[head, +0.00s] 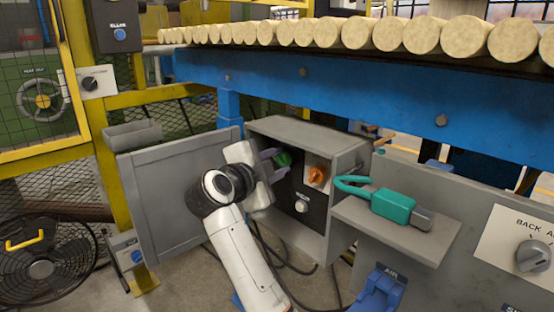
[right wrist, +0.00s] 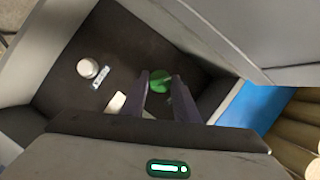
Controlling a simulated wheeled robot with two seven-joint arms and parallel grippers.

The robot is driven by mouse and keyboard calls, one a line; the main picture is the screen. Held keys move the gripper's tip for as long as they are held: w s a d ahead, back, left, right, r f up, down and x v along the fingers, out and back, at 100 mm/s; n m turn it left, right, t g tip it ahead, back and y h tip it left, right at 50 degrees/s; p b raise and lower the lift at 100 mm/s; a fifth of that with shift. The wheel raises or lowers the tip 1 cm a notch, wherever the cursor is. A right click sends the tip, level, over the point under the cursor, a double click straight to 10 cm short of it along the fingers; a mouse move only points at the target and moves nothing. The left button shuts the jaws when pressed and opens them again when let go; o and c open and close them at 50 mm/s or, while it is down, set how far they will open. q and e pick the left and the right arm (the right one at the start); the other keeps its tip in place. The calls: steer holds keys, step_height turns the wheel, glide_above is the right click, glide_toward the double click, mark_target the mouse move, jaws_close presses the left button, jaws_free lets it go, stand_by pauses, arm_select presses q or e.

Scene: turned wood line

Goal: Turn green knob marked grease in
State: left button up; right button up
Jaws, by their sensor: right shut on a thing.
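The green knob (head: 283,158) sits inside an open grey cabinet (head: 285,124), on its dark back panel. It also shows in the right wrist view (right wrist: 160,80), between the fingertips. My right gripper (head: 275,161) reaches into the cabinet from the left and is shut on the green knob. In the right wrist view my right gripper (right wrist: 160,84) has one finger on each side of the knob. Part of the knob is hidden by the fingers. Any label at the knob is not readable. My left gripper is not in view.
An orange knob (head: 317,176) and a white knob (head: 302,205) are near the green one. The cabinet door (head: 180,200) stands open at left. Logs line the blue conveyor (head: 380,88) above.

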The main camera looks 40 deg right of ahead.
steer(key=shift+f+m+t+p, duration=0.1)
steer(key=shift+m+t+p, duration=0.3)
steer(key=shift+m, duration=0.1)
steer(key=shift+f+m+h, duration=0.1)
steer(key=shift+m+h, duration=0.2)
steer(key=shift+m, duration=0.4)
steer(key=shift+f+m+t+h, duration=0.1)
steer(key=shift+m+t+h, duration=0.3)
steer(key=shift+m, duration=0.7)
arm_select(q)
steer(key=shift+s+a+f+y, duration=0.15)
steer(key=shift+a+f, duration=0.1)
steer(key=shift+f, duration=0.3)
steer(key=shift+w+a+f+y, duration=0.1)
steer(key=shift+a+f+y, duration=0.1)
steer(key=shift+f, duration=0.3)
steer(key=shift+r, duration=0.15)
arm_select(e)
steer(key=shift+m, duration=0.3)
steer(key=o, duration=1.1)
steer(key=shift+c, duration=0.2)
steer(key=shift+a, duration=0.15)
